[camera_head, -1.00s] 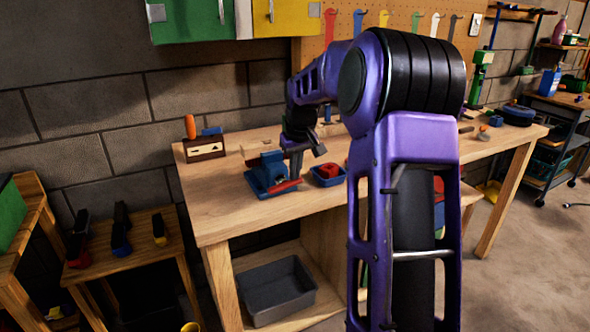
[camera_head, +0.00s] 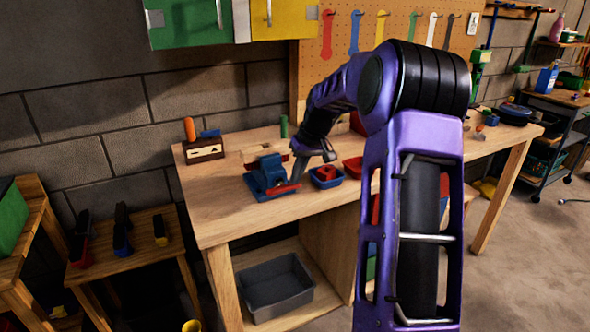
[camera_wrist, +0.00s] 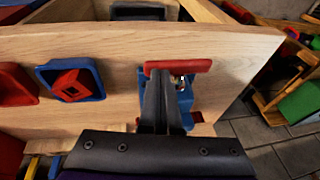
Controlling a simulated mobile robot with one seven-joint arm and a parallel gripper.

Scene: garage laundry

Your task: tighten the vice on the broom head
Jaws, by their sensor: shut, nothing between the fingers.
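The blue vice (camera_head: 268,176) stands on the workbench near its front edge. Its red handle bar (camera_head: 284,189) faces the front; the bar also shows in the wrist view (camera_wrist: 178,66), lying crosswise. My gripper (camera_head: 297,178) is shut and empty, pointing down beside the right of the vice. In the wrist view its fingertips (camera_wrist: 160,76) are at the red bar and overlap it; I cannot tell whether they touch. The fingers hide much of the vice in the wrist view.
A blue tray (camera_head: 326,178) with a red part stands close to the right of the vice, with a red bin (camera_head: 353,166) beyond it. A wooden block with an orange-handled tool (camera_head: 203,148) is at the left back. The bench front left is clear.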

